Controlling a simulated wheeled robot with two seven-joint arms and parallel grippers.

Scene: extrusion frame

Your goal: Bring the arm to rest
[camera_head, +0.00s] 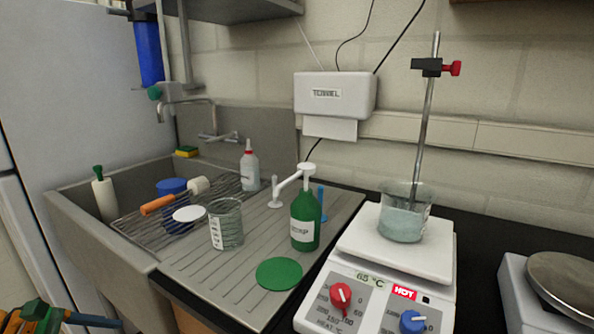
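The bottom left corner shows green, blue and orange parts that look like my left gripper (88,320). It is cut off by the picture's lower edge, so its opening cannot be told. No object shows clearly between its fingers. It is low, in front of the sink and apart from the things on the drainboard. My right gripper and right arm are not in view.
A grey sink (95,240) holds a wire rack. A beaker (226,226), green pump bottle (305,225) and green disc (279,274) stand on the drainboard (235,295). A hotplate (385,285) marked HOT bears another beaker (404,222). A balance (560,285) stands right.

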